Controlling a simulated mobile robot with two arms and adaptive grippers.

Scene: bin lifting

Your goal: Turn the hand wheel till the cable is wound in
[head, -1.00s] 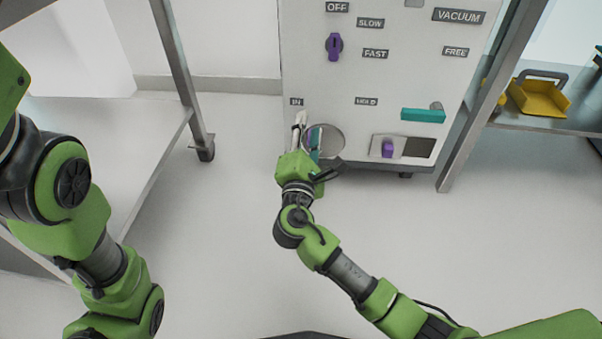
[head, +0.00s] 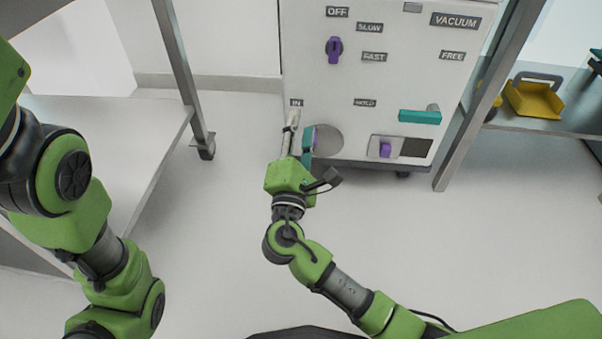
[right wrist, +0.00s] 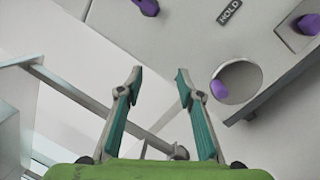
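The hand wheel (head: 330,138) is a round silver disc low on the front of a white machine, under the IN and HOLD labels. It also shows in the right wrist view (right wrist: 244,78), with its purple knob (right wrist: 218,90) at the wheel's left edge. My right gripper (head: 299,130) is at the wheel's left side in the head view. In the right wrist view my right gripper (right wrist: 159,80) has its two teal-padded fingers apart, with nothing between them. The knob is outside them, to the right of the right finger. My left gripper is out of view. The cable is not visible.
The white machine (head: 390,75) also carries a purple dial (head: 334,50), a teal lever (head: 420,117) and a purple slider (head: 386,149). Metal-legged tables stand left and right; the right one holds a yellow tray (head: 537,99). The floor in front is clear.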

